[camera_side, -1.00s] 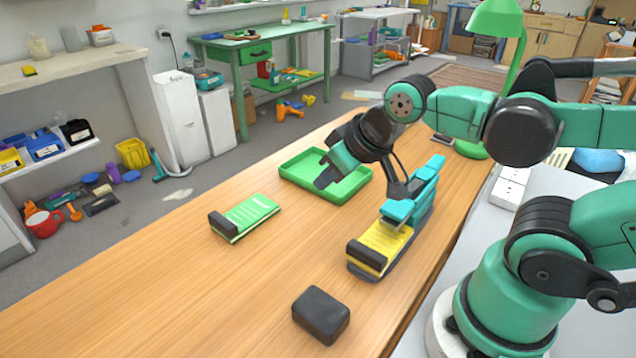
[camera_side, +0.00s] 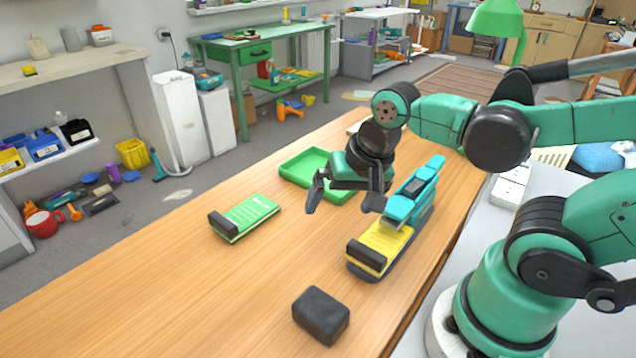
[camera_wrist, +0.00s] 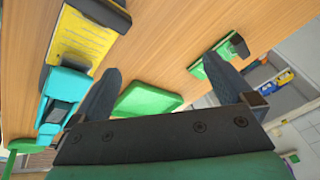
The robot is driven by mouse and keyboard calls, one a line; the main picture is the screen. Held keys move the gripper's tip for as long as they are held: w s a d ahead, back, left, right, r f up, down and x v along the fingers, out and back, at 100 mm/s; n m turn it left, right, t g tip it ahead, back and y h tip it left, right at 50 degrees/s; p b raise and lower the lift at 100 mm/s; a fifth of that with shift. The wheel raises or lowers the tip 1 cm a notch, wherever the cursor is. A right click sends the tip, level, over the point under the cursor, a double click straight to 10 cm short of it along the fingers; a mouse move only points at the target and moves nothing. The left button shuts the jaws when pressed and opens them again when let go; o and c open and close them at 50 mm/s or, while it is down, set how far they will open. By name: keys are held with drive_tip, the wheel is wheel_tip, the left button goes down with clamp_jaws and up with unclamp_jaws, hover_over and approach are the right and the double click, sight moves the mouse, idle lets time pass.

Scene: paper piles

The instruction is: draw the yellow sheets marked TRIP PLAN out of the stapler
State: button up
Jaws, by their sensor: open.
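The yellow sheets (camera_side: 382,243) lie with one end in the jaw of the teal stapler (camera_side: 412,200). A dark block or clip sits across their near end. Any lettering on them is too small to read. In the wrist view the yellow sheets (camera_wrist: 84,42) are at upper left, and the stapler (camera_wrist: 62,98) is below them. My gripper (camera_side: 343,205) is open and empty, left of the stapler and above the table. In the wrist view its two dark fingers (camera_wrist: 165,85) are spread wide, with the sheets beyond the left finger.
A green pad with a dark clip (camera_side: 248,216) lies to the left on the table. A green tray (camera_side: 305,166) stands behind my gripper, partly hidden by it. A dark block (camera_side: 321,315) lies at the front. The wooden table (camera_side: 200,290) is clear at front left.

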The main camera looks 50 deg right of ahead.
sight(364, 254)
drive_tip(key=s+m+g, duration=0.1)
drive_tip(key=m, duration=0.1)
drive_tip(key=s+f+m+g, duration=0.1)
drive_tip(key=m, duration=0.2)
drive_tip(key=s+f+m+g, duration=0.1)
drive_tip(key=m, duration=0.2)
drive_tip(key=shift+s+d+f, duration=0.1)
drive_tip(key=shift+s+f, duration=0.05)
drive_tip(key=shift+f, duration=0.05)
drive_tip(key=shift+s+f+m+g, duration=0.2)
drive_tip(key=shift+s+m+g, duration=0.25)
drive_tip(key=shift+m, duration=0.65)
drive_tip(key=shift+f, duration=2.8)
drive_tip(key=c, duration=1.1)
drive_tip(key=shift+r, duration=0.15)
drive_tip(key=shift+r, duration=0.1)
